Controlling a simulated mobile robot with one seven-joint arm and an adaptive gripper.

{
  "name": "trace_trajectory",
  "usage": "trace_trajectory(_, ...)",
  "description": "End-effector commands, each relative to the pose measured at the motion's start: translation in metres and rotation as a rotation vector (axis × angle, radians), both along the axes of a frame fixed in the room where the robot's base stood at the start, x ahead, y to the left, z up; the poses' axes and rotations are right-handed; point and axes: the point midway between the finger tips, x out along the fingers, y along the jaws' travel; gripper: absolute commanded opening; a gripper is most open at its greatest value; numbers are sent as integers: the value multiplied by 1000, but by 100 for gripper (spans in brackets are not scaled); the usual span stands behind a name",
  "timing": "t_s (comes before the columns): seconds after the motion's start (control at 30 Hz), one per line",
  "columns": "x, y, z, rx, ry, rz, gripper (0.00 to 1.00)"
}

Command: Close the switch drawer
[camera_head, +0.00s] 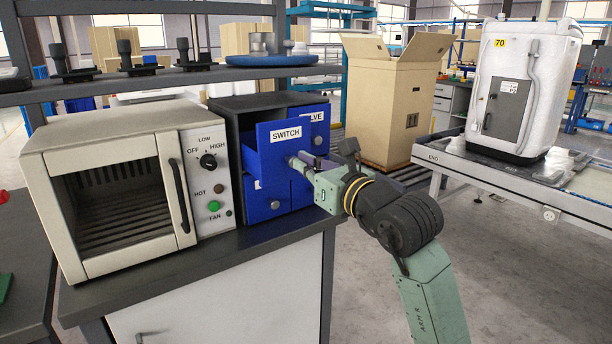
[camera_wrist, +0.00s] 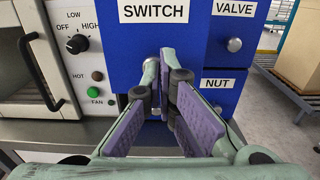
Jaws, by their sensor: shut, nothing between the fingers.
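The blue switch drawer (camera_head: 270,155), labelled SWITCH, stands pulled out from the dark cabinet (camera_head: 236,103); its open left side shows in the head view. Its front (camera_wrist: 115,62) fills the upper middle of the wrist view. My gripper (camera_head: 293,160) is at the right part of this front, pointing at it. In the wrist view my gripper (camera_wrist: 160,72) is shut and empty, with its fingertips close to the drawer front. I cannot tell whether they touch it. The fingers hide part of the front, and the drawer's knob is not clearly visible.
The VALVE drawer (camera_wrist: 236,28) and NUT drawer (camera_wrist: 220,102) lie to the right and look closed. A beige oven (camera_head: 110,190) stands left on the same bench. A shelf (camera_head: 150,80) runs above. A cardboard box (camera_head: 390,105) and conveyor (camera_head: 500,180) stand to the right.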

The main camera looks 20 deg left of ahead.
Motion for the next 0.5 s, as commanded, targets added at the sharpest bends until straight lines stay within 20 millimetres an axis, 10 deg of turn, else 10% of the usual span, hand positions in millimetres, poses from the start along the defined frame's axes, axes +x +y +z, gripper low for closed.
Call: trace_trajectory(0.5,55,68,0,0,-2,0,0)
